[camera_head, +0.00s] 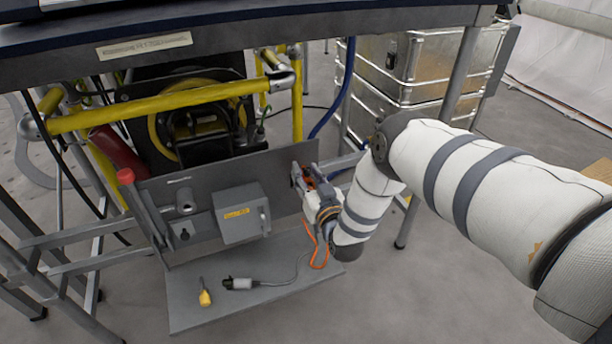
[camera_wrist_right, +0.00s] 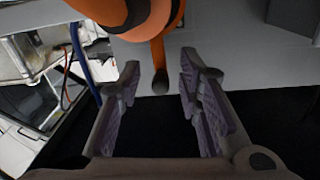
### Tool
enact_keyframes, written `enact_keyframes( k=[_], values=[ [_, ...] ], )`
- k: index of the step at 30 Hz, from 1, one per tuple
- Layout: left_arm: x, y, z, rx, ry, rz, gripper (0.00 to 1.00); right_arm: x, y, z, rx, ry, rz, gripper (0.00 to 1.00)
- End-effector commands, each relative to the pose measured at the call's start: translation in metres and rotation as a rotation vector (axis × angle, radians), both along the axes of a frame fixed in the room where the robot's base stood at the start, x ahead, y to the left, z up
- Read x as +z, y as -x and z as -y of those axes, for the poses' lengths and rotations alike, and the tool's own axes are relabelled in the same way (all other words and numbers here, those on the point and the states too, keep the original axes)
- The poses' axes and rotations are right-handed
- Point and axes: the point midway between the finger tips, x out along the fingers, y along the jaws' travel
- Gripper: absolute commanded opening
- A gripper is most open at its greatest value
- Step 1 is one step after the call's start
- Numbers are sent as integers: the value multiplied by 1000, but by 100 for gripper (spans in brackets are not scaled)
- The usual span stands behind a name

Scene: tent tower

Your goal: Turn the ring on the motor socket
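A grey upright panel (camera_head: 288,165) carries a short round grey fitting (camera_head: 184,202), which may be the motor socket; I cannot make out a ring on it. Right of the fitting is a grey box (camera_head: 238,214) with a yellow label and a small lever. My right gripper (camera_head: 306,178) is at the panel's right end, to the right of the box and apart from the round fitting. In the right wrist view its fingers (camera_wrist_right: 159,88) are spread with a gap between them. An orange part (camera_wrist_right: 160,68) hangs above and between them. My left gripper is out of view.
A grey shelf (camera_head: 200,321) below the panel holds a yellow-handled tool (camera_head: 205,297) and a plug with a cable (camera_head: 238,284). Metal cases (camera_head: 420,62) stand back right. Front-right floor is open.

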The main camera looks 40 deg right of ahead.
Motion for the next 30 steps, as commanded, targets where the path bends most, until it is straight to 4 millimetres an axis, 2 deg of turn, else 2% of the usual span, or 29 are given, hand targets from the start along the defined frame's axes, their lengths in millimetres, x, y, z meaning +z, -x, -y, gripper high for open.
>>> enact_keyframes(
  k=[8,12,30],
  values=[
    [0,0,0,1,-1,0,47,0,-3,0,1,0,-1,32],
    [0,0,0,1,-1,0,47,0,-3,0,1,0,-1,0],
    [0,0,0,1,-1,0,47,-1,-2,-1,1,9,-5,0]
  ],
)
